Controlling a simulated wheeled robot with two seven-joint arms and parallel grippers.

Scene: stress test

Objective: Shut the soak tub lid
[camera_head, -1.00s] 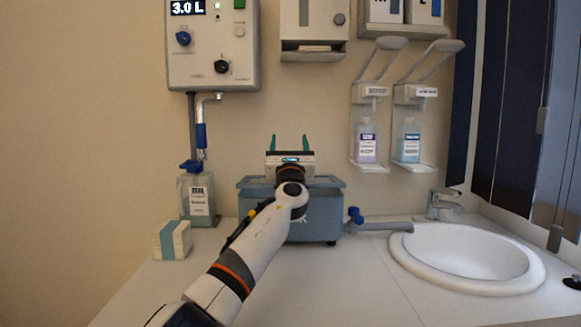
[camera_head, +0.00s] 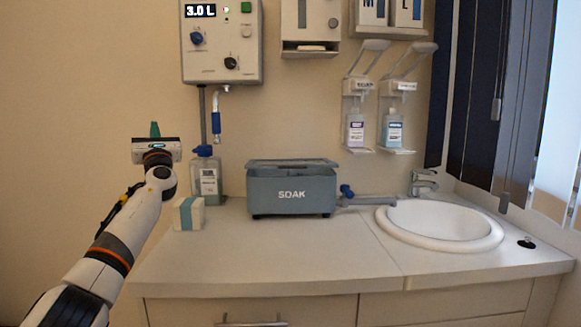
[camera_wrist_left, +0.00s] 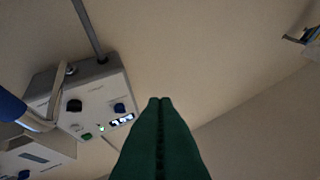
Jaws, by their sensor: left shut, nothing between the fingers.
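The soak tub (camera_head: 291,196) is a grey-blue box marked SOAK on the counter against the wall. Its lid (camera_head: 292,163) lies nearly flat across the top; I cannot tell whether a small gap is left under it. My left gripper (camera_head: 155,130) is up and to the left of the tub, well apart from it. Its green fingers are together and empty, and they also show closed in the left wrist view (camera_wrist_left: 160,135). The tub is not in the left wrist view. My right gripper is not in view.
A bottle (camera_head: 206,178) and a small white-and-teal box (camera_head: 188,213) stand left of the tub. A blue-handled tap (camera_head: 347,191) is at its right, then the sink (camera_head: 440,224). A dosing unit (camera_head: 222,42) hangs above. The counter front (camera_head: 270,255) is clear.

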